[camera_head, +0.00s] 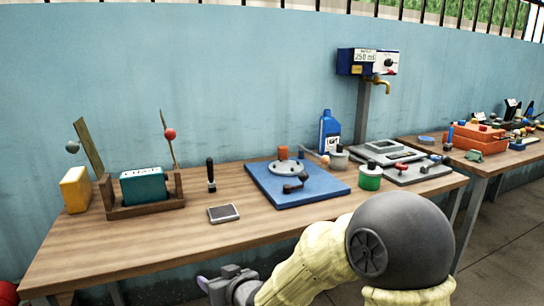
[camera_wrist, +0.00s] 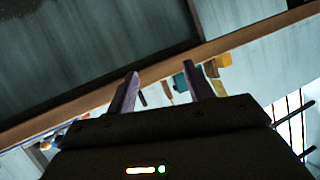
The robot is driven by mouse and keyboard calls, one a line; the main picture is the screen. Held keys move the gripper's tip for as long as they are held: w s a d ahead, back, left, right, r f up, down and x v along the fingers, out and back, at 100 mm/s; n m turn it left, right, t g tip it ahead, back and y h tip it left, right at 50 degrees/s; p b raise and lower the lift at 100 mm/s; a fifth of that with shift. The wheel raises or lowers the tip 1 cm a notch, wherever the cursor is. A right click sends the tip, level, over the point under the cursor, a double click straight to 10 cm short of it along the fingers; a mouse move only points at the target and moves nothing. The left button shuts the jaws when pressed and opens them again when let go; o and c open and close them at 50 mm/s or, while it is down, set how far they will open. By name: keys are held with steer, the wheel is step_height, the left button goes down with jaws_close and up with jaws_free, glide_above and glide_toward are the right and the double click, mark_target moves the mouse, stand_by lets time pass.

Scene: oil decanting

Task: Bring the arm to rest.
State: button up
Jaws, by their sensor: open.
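My gripper (camera_head: 217,283) is at the lower middle of the head view, in front of the table's near edge. In the wrist view my gripper (camera_wrist: 162,85) shows two purple fingers spread apart with nothing between them. The wrist view is tilted, with the table edge and small blurred objects beyond the fingers. My arm comes in from the lower right of the head view, with its pale yellow links and grey round joint in front of the table's right part. The arm hides part of the table's front edge.
The wooden table (camera_head: 150,240) holds a blue board (camera_head: 290,200), a green-and-white can (camera_head: 370,178), a blue bottle (camera_head: 329,132), a dispenser (camera_head: 368,62), a phone-like slab (camera_head: 223,213) and a wooden rack (camera_head: 150,208). A second table with an orange toolbox (camera_head: 480,140) stands at right.

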steer(key=s+d+f+m+g+h, duration=0.2)
steer(key=s+d+f+h, duration=0.1)
steer(key=d, duration=0.6)
steer(key=s+d+f+m+g+h, duration=0.1)
steer(key=s+d+f+h, duration=0.2)
steer(key=d, duration=0.6)
steer(key=s+d+m+g+h, duration=0.3)
steer(key=s+d+g, duration=0.1)
steer(key=s+d, duration=0.65)
step_height(320, 180, up, 28)
steer(key=p, duration=2.8)
steer(key=shift+s+g+p, duration=0.2)
steer(key=shift+g+p, duration=0.1)
steer(key=shift+p, duration=0.1)
steer(key=shift+w+r, duration=0.1)
steer(key=shift+w, duration=0.05)
